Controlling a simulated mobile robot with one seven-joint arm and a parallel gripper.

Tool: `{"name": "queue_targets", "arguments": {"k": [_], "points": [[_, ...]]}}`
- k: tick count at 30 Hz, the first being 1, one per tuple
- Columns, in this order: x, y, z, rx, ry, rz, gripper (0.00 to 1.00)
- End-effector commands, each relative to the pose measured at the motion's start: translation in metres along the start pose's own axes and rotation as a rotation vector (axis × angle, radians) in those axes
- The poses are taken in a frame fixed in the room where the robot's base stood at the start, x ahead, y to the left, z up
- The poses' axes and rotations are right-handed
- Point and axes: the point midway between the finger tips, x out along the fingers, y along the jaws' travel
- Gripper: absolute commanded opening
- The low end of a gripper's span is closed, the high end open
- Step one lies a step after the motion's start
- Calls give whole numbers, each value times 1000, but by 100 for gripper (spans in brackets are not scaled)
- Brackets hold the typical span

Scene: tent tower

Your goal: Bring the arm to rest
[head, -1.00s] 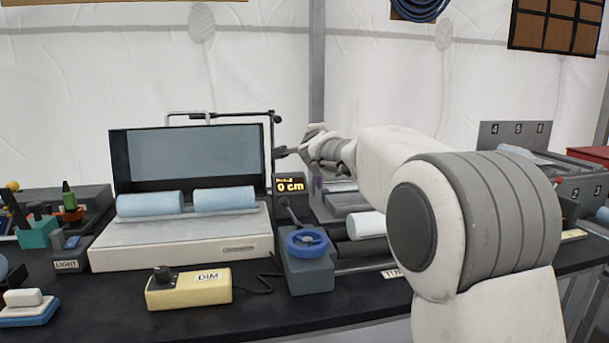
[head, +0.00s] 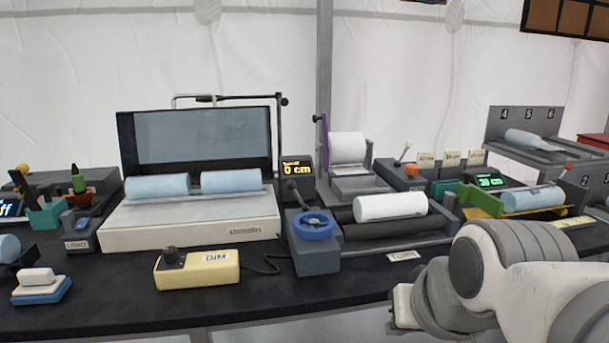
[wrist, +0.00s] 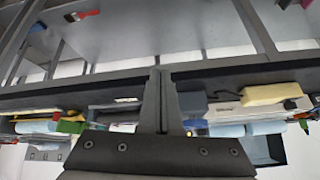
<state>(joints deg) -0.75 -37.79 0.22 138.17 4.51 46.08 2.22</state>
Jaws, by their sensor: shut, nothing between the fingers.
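My gripper (wrist: 159,72) shows in the wrist view with its two fingers shut together and nothing between them. In the head view the arm is folded low at the right, and the hand end (head: 403,308) is just in front of the dark table's (head: 120,312) front edge. The fingertips are not clear there. The gripper touches nothing that I can see. The wrist view is upside down, with the table's underside frame above the fingers.
On the table are a white box with a screen (head: 203,140), a yellow DIM box (head: 205,270), a blue-ringed crank unit (head: 315,228), a white roll (head: 390,206) on rollers and a blue roll (head: 535,200). A grey rack (head: 525,120) stands behind. The table's front strip is mostly clear.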

Motion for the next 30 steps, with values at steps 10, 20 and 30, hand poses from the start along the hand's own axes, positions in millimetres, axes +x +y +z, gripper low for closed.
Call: {"name": "queue_targets", "arguments": {"k": [10, 20, 30], "points": [[-50, 16, 21, -78, -95, 69, 0], [-122, 8, -27, -76, -93, 68, 0], [-190, 0, -72, -76, -92, 67, 0]]}}
